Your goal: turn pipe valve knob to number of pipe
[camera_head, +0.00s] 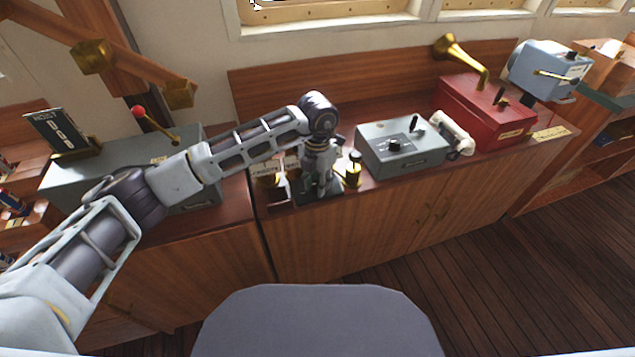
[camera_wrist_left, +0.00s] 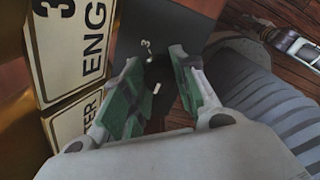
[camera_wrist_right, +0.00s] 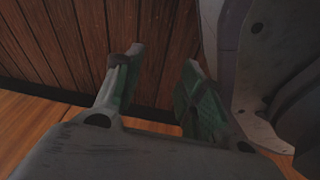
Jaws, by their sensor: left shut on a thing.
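The black valve knob (camera_wrist_left: 159,72) with a white pointer mark sits on a dark plate (camera_wrist_left: 130,30) in the left wrist view. A white 3 and a small pale dot are on the plate just beyond it. A sign (camera_wrist_left: 75,45) reading "3 ENG…" stands at the left, partly cut off. In the head view my left gripper (camera_head: 319,185) hides the knob. My right gripper (camera_wrist_right: 158,75) is open and empty.
A brass-topped object (camera_head: 353,170) stands close to the right of my left gripper. Wood panelling lies before my right gripper.

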